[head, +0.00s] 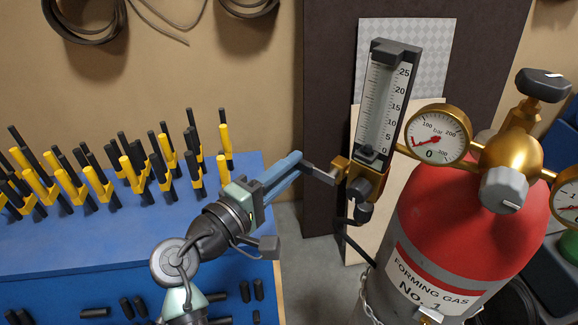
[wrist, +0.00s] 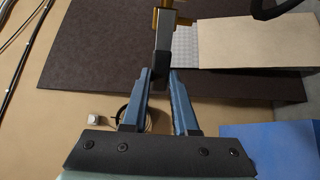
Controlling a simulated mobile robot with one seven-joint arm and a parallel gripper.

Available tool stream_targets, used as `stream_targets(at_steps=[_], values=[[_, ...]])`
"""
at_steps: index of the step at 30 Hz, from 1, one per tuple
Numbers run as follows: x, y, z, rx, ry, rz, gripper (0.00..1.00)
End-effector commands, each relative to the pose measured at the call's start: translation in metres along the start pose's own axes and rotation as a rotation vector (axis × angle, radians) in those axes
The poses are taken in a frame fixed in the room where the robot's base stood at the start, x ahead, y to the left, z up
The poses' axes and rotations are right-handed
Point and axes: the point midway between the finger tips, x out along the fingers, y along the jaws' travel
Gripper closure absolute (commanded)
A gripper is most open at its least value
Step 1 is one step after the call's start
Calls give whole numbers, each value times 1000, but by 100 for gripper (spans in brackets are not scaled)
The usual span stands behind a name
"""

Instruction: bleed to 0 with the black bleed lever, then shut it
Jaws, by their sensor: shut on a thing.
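My gripper (head: 304,162) reaches right from the left side of the head view. It is shut on the black bleed lever (head: 322,175), a short dark bar sticking out to the left of the brass fitting (head: 341,165) under the flow tube. In the wrist view the lever (wrist: 163,42) runs up from between my blue fingers (wrist: 162,78) towards brass at the top edge. The flow tube (head: 386,98) has a scale up to 25, with a dark float low in it.
A red and grey cylinder (head: 465,215) labelled FORMING GAS No. 1 stands at the right, with a grey knob (head: 504,189) on its brass regulator. A blue bench (head: 60,247) with several black and yellow tools is at the left. Bare floor shows between them.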

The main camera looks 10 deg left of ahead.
Motion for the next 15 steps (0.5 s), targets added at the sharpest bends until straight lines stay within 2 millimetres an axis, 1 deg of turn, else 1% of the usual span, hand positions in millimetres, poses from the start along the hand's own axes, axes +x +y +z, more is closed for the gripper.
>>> stream_targets(at_steps=[8, 9, 13, 14, 15], values=[[0, 0, -1, -7, 2, 1, 100], [0, 0, -1, -7, 2, 1, 69], [0, -1, 0, -6, 1, 0, 46], [0, -1, 0, -5, 1, 0, 43], [0, -1, 0, -5, 1, 0, 43]])
